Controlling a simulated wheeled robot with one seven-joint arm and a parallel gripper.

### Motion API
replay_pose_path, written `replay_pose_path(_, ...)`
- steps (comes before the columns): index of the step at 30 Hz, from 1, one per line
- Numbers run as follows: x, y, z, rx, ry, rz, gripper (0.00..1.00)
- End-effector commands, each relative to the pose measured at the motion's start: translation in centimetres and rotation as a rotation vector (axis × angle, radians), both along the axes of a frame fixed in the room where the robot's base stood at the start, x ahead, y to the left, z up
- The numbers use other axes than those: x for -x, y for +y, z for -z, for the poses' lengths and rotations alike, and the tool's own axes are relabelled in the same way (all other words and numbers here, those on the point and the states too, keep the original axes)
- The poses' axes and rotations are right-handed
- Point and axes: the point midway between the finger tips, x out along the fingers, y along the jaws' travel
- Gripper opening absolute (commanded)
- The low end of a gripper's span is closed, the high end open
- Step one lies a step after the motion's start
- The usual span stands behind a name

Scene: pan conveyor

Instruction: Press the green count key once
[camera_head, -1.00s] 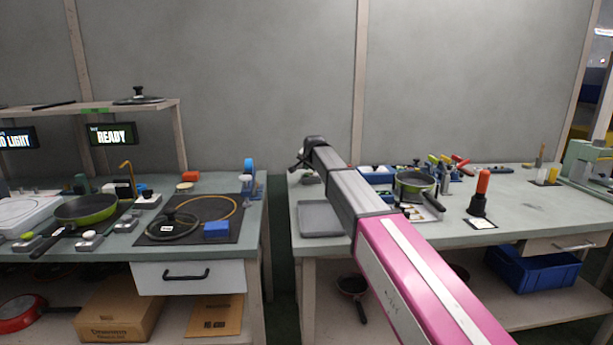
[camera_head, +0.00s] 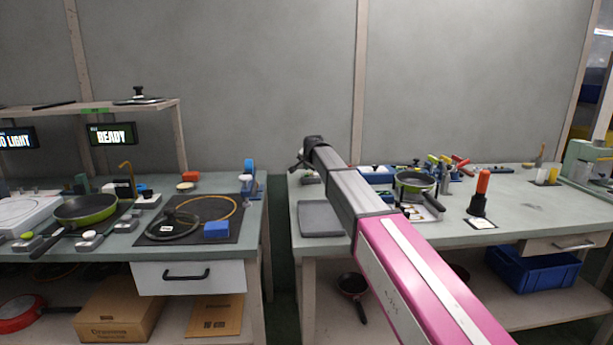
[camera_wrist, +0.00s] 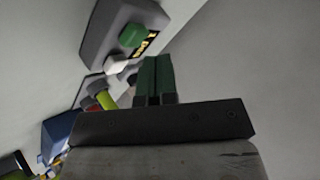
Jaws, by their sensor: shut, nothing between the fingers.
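The green count key (camera_wrist: 132,34) is a rounded green button on a grey box (camera_wrist: 100,38) with a yellow-lettered black label, at the upper left of the wrist view. My gripper (camera_wrist: 155,62) has dark green fingers, shut together with nothing between them. In the wrist view the fingertips appear below and to the right of the key, apart from it in the picture; the exact gap is unclear. In the head view my gripper end (camera_head: 310,146) is over the left back part of the right table, and I cannot make out the key there.
A white knob (camera_wrist: 117,65) is beside the grey box. On the right table (camera_head: 530,215) are a grey tray (camera_head: 320,220), a pan (camera_head: 414,184) and a red-handled tool (camera_head: 482,190).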

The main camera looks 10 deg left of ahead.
Motion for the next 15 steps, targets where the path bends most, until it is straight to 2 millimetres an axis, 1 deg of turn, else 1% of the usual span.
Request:
replay_pose_path(8, 0.01, -0.01, 0.77, 0.0, 0.0, 0.0, 0.0)
replay_pose_path(15, 0.0, -0.01, 0.8, 0.0, 0.0, 0.0, 0.0)
